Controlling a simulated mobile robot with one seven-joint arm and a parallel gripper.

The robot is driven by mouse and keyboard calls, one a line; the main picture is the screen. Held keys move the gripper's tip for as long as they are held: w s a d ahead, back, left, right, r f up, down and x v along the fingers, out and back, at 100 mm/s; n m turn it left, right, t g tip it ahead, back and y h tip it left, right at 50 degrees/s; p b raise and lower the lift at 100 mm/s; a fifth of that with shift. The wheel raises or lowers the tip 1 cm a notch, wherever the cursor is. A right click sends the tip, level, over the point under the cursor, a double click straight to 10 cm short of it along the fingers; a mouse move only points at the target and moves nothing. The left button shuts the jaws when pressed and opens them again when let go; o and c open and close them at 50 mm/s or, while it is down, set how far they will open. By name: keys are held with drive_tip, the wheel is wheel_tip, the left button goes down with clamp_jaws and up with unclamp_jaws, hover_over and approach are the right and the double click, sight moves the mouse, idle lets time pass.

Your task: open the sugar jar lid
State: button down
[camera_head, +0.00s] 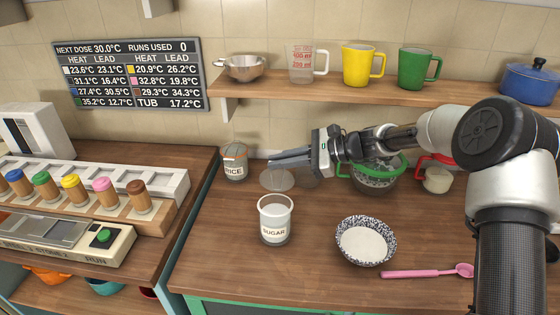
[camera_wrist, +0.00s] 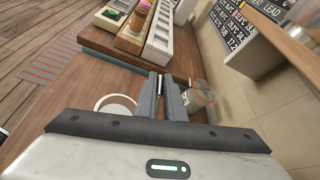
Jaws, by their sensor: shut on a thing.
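The sugar jar (camera_head: 275,222) stands upright on the counter, labelled SUGAR. Its top is uncovered and white sugar shows inside. In the wrist view the jar's round mouth (camera_wrist: 115,104) shows left of the fingers. My gripper (camera_head: 272,160) is behind and above the jar, fingers pointing left. In the wrist view my gripper's fingers (camera_wrist: 164,80) are close together with a thin pale strip between them. A clear round lid (camera_head: 277,180) shows just below the fingertips, apart from the jar. The fingers seem shut on its knob, though the grip itself is hard to see.
The rice jar (camera_head: 234,162) stands just left of the fingertips. A speckled bowl (camera_head: 366,241) of white powder and a pink spoon (camera_head: 420,273) lie to the right. A green-rimmed bowl (camera_head: 372,185) is under my arm. The shelf (camera_head: 330,92) with mugs hangs above. The front-left counter is clear.

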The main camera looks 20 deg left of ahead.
idle(0.7)
drive_tip(key=c, duration=1.8)
unclamp_jaws()
drive_tip(key=shift+c, duration=0.2)
drive_tip(key=b+v, duration=0.1)
drive_tip(key=v, duration=1.6)
drive_tip(key=shift+b, duration=0.35)
drive_tip(key=shift+w+d, duration=0.1)
drive_tip(key=shift+d, duration=0.05)
